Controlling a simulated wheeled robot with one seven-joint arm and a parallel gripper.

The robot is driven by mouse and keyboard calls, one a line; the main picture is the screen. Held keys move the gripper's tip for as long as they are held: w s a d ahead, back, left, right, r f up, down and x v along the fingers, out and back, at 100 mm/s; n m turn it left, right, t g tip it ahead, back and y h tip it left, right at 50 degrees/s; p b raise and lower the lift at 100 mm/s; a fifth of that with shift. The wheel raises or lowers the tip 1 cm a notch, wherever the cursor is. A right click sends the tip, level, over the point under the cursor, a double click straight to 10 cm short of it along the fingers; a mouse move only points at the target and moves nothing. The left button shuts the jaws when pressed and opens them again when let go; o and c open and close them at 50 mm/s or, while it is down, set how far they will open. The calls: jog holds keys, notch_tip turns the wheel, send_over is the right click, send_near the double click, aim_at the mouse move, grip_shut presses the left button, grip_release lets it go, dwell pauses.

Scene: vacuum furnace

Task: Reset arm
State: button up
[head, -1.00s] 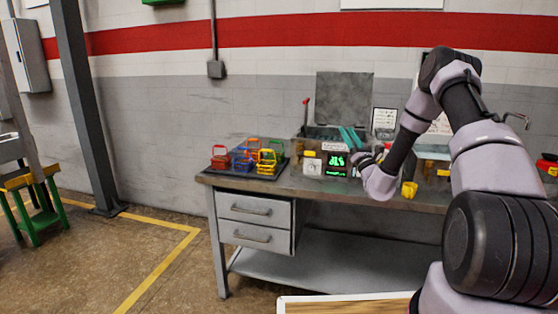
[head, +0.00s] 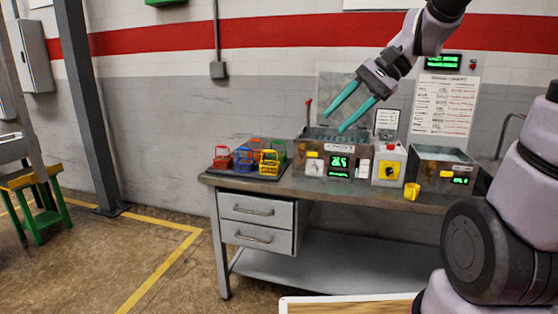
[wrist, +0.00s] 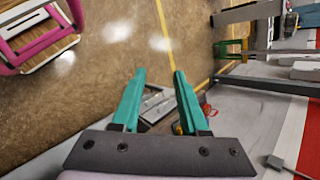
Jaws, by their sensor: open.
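My gripper (head: 341,108) has two teal fingers held apart, with nothing between them. In the head view it is raised above the workbench, in front of the open grey lid of the bath unit (head: 343,167), pointing down and to the left. In the wrist view, my gripper (wrist: 155,78) shows its open fingers against the floor, with part of the bench and baskets beyond them. My arm reaches in from the upper right of the head view.
Several coloured baskets (head: 270,162) stand on a dark tray at the left of the workbench (head: 330,193). A yellow cup (head: 411,191) sits near the front edge. A second unit (head: 442,170) stands to the right.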

jog(key=s+d+r+n+t+h, duration=0.1)
jog(key=s+d+t+h, duration=0.2)
jog(key=d, duration=0.2)
jog(key=s+d+r+n+t+h, duration=0.1)
jog(key=s+d+r+t+h, duration=0.1)
jog(key=d, duration=0.4)
jog(key=shift+s+d+r+t+h, duration=0.2)
jog(key=shift+s+d+t+h, duration=0.15)
jog(key=shift+t+h, duration=0.45)
